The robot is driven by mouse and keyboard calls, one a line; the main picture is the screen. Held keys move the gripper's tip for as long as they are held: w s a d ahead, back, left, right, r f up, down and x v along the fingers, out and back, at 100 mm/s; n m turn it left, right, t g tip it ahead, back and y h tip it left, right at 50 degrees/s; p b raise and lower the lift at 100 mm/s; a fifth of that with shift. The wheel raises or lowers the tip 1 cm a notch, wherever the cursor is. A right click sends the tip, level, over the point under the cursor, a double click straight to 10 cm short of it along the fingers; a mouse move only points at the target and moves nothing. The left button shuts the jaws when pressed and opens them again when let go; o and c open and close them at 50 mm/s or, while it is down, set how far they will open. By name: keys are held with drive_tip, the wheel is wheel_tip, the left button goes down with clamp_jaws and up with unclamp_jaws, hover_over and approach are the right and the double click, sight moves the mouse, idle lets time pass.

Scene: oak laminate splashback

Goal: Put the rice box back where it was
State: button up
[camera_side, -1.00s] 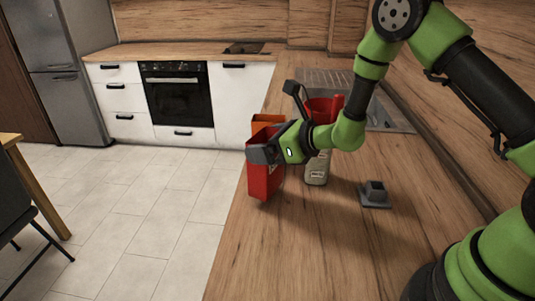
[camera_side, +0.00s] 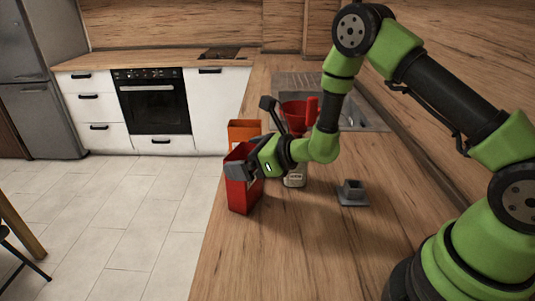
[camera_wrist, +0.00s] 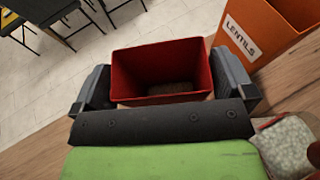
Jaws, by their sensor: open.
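A red open-topped box (camera_side: 239,192) stands upright on the counter near its left edge. No label on it is readable, so I cannot confirm it is the rice box. In the wrist view the red box (camera_wrist: 163,57) looks nearly empty, with something brownish at the bottom. My gripper (camera_side: 240,168) is open around its upper part; in the wrist view one finger of my gripper (camera_wrist: 165,88) is on each side of the box. An orange box (camera_side: 243,131) stands just behind it; the wrist view shows the orange box (camera_wrist: 262,30) labelled LENTILS.
A grey block-like holder (camera_side: 352,194) sits farther right. A sink (camera_side: 358,115) lies behind. The front counter is clear.

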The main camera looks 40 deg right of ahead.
drive_tip(key=v, duration=1.1)
drive_tip(key=s+a+r+n+g+y, duration=0.7)
drive_tip(key=s+a+r+n, duration=0.35)
drive_tip(key=n, duration=0.45)
drive_tip(key=s+d+r+n+t+h, duration=0.1)
drive_tip(key=s+d+r+n+h, duration=0.5)
drive_tip(key=n+h, duration=0.4)
drive_tip(key=s+d+n, duration=0.1)
drive_tip(key=d+n, duration=0.1)
drive_tip(key=shift+s+n+t, duration=0.2)
drive_tip(key=shift+n+t, duration=0.1)
